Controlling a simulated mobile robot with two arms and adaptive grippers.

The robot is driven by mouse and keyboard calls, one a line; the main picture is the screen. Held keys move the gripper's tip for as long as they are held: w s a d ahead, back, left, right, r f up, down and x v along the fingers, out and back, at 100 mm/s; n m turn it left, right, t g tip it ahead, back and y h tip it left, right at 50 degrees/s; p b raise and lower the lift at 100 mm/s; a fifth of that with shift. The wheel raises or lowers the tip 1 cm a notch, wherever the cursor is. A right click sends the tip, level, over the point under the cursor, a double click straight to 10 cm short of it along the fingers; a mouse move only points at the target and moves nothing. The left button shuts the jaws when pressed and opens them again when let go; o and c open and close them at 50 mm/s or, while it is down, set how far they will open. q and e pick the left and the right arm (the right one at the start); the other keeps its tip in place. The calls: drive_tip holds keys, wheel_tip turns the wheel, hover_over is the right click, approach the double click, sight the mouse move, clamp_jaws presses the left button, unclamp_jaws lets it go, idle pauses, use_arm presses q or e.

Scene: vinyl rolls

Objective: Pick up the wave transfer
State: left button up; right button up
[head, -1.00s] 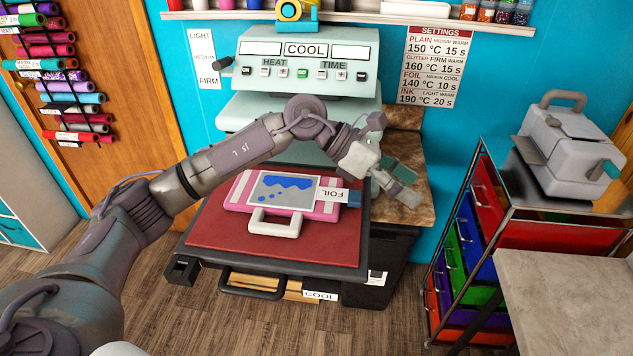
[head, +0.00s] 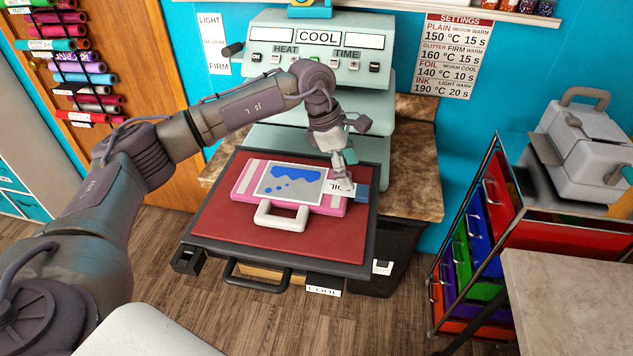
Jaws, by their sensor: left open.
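The wave transfer (head: 297,180) is a pale grey sheet with blue wave shapes. It lies flat on a pink bag (head: 243,185) with a white handle, on the red pad (head: 235,225) of the heat press. A white FOIL label (head: 333,186) and a dark blue tab (head: 362,193) lie at its right side. My left gripper (head: 343,184) is open and points down over the FOIL label, hiding part of it. I cannot tell whether its fingers touch the label. My right gripper is out of view.
The heat press (head: 308,80) stands behind the pad, its front panel reading COOL. A brown stone-like counter (head: 415,190) surrounds it. A drawer cart (head: 470,240) with a grey machine (head: 577,150) is at right. Vinyl rolls (head: 80,70) hang at left.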

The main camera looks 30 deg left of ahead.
sight(361, 190)
use_arm(q)
drive_tip(key=shift+d+f+p, duration=0.2)
drive_tip(key=shift+d+p, duration=0.1)
drive_tip(key=p+x, duration=0.1)
drive_tip(key=x, duration=0.2)
drive_tip(key=shift+w+d+f+p, duration=0.15)
drive_tip(key=shift+d+f+p, duration=0.05)
drive_tip(key=shift+d+p, duration=0.2)
drive_tip(key=shift+d+f, duration=0.1)
drive_tip(key=shift+f, duration=0.35)
drive_tip(key=c, duration=1)
